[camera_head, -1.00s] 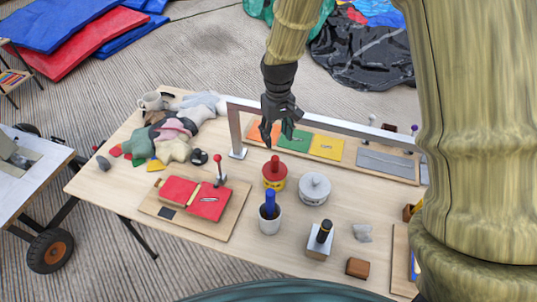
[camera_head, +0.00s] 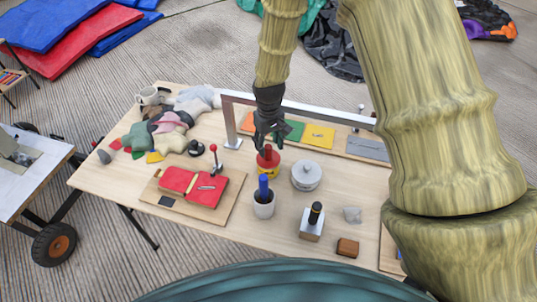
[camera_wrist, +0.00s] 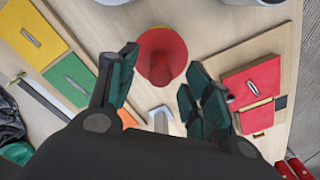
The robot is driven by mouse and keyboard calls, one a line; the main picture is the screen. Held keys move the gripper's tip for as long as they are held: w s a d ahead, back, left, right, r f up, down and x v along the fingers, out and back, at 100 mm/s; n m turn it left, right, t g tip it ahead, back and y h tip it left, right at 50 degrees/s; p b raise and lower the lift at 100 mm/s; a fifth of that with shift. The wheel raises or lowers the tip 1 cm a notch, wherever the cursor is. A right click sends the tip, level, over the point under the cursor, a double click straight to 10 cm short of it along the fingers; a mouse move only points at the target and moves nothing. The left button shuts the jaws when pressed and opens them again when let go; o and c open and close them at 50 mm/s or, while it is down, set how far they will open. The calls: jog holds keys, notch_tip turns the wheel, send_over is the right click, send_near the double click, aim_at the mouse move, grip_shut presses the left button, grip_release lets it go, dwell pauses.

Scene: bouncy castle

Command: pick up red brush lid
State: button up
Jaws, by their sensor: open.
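In the wrist view the red lid (camera_wrist: 162,54) shows from above, just beyond and between the fingertips. My gripper (camera_head: 266,142) is open and empty, pointing down close above the lid, and its fingers partly hide the knob in the head view. In the wrist view its dark green fingers (camera_wrist: 162,78) are spread to either side of the lid. I cannot tell whether a finger touches the knob.
A red pad on a board (camera_head: 195,187) lies left. A grey metal frame (camera_head: 232,122) stands close behind my gripper.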

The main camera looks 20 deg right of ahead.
jog(key=shift+s+f, duration=0.25)
jog(key=shift+w+a+f, duration=0.1)
jog(key=shift+w+f, duration=0.2)
jog(key=shift+f, duration=0.25)
jog(key=shift+w+f, duration=0.25)
jog(key=shift+f, duration=0.3)
jog(key=shift+s+r, duration=0.25)
jog(key=shift+s, duration=0.1)
jog(key=shift+c, duration=0.2)
jog(key=shift+w+f, duration=0.15)
jog(key=shift+w, duration=0.05)
jog(key=c, duration=1)
jog(key=shift+s, duration=0.1)
grip_shut()
jog(key=shift+r, duration=0.25)
jog(key=shift+r+b, duration=1.25)
jog(key=shift+r, duration=3.6)
